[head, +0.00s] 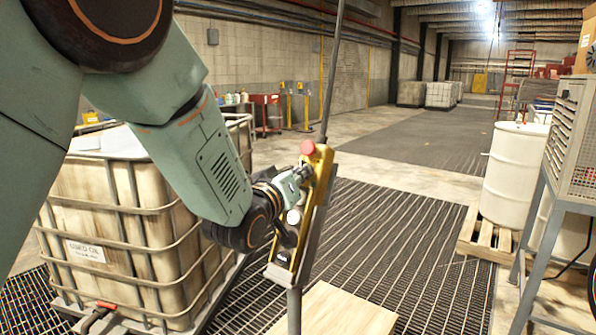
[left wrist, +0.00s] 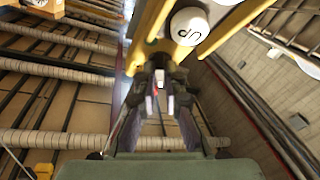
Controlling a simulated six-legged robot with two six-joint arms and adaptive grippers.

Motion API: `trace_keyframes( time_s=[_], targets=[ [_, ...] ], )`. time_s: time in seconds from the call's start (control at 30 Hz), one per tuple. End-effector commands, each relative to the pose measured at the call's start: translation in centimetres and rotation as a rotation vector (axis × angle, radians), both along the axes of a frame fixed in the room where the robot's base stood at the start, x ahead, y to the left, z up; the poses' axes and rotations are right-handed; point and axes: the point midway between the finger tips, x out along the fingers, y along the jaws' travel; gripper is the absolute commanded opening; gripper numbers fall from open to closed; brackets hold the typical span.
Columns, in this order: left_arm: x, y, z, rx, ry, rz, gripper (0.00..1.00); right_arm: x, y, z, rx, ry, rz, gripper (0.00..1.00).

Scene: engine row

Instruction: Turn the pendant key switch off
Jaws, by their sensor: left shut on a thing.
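The yellow pendant (head: 319,190) hangs from a dark cable and leans slightly, with a red mushroom button (head: 307,147) at its top. My left gripper (head: 303,172) reaches in from the left and is shut against the pendant's upper face, just below the red button. In the left wrist view its fingers (left wrist: 160,88) close on a small part, which I take as the key switch; it is mostly hidden and its turn position cannot be told. A white "UP" button (left wrist: 189,26) shows beside the fingers on the pendant. My right gripper is out of view.
A caged liquid tank (head: 100,262) stands at the left, close under my left arm. A white drum (head: 514,175) on a wooden pallet (head: 484,240) and a metal stand (head: 544,215) are at the right. The grated floor (head: 410,250) between is clear.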

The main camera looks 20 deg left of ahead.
Motion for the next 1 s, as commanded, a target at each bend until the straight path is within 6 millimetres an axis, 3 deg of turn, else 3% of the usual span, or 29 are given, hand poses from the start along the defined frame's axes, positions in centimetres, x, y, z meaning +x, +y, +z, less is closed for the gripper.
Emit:
trace_keyframes(
  time_s=[0.7,0.73,1.0],
  targets=[
    [-0.06,-0.12,-0.21,-0.065,0.03,0.031,0.0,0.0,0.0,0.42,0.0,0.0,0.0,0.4],
    [-0.06,-0.12,-0.21,-0.064,0.03,0.031,0.1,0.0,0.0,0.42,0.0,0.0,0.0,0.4],
    [-0.03,-0.11,-0.08,-0.064,0.027,0.032,0.32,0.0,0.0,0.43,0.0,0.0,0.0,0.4]
  ],
)
